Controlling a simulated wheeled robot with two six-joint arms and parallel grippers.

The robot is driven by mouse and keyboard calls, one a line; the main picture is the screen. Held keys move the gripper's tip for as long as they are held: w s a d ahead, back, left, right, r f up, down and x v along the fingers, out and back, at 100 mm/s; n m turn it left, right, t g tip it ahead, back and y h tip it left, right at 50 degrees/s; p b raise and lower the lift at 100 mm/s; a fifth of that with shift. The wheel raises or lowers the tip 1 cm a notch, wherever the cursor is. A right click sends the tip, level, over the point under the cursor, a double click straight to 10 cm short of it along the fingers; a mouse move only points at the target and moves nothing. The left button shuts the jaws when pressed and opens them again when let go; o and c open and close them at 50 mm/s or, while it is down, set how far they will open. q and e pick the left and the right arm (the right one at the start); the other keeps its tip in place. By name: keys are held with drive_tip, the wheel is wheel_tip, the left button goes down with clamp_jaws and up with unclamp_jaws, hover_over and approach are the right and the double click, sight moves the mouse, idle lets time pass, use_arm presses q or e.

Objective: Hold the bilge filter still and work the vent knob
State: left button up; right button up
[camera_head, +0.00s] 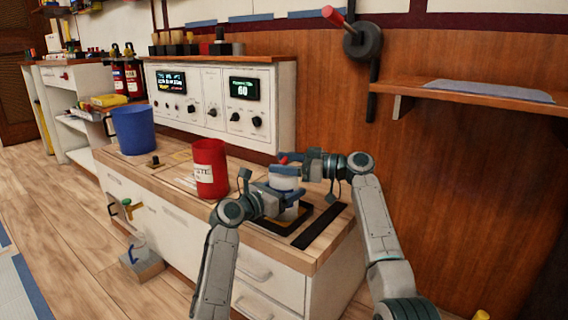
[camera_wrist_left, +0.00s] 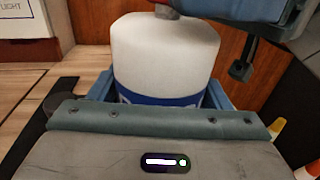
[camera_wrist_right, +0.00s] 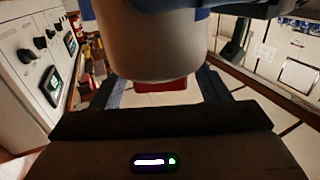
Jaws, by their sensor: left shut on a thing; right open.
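The bilge filter (camera_head: 284,183) is a white upright cylinder with a blue band, standing on the right part of the bench top. It fills the middle of the left wrist view (camera_wrist_left: 165,55). My left gripper (camera_head: 278,204) is shut on its lower body, a finger on each side. The vent knob (camera_head: 284,160) shows as a small red piece at the filter's top, partly hidden by my right gripper. My right gripper (camera_head: 291,165) is open at the top of the filter. A pale cylinder (camera_wrist_right: 150,45) shows between its fingers in the right wrist view. Contact with the knob cannot be told.
A red labelled can (camera_head: 210,170) stands left of the filter, and a blue mug (camera_head: 133,130) farther left. Behind is a white panel (camera_head: 210,100) with displays and knobs. A wooden shelf (camera_head: 480,98) juts from the wall at right. Black strips (camera_head: 318,227) mark the bench's right end.

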drive_tip(key=v, duration=1.2)
drive_tip(key=shift+w+f, duration=0.1)
use_arm(q)
drive_tip(key=o, duration=1.5)
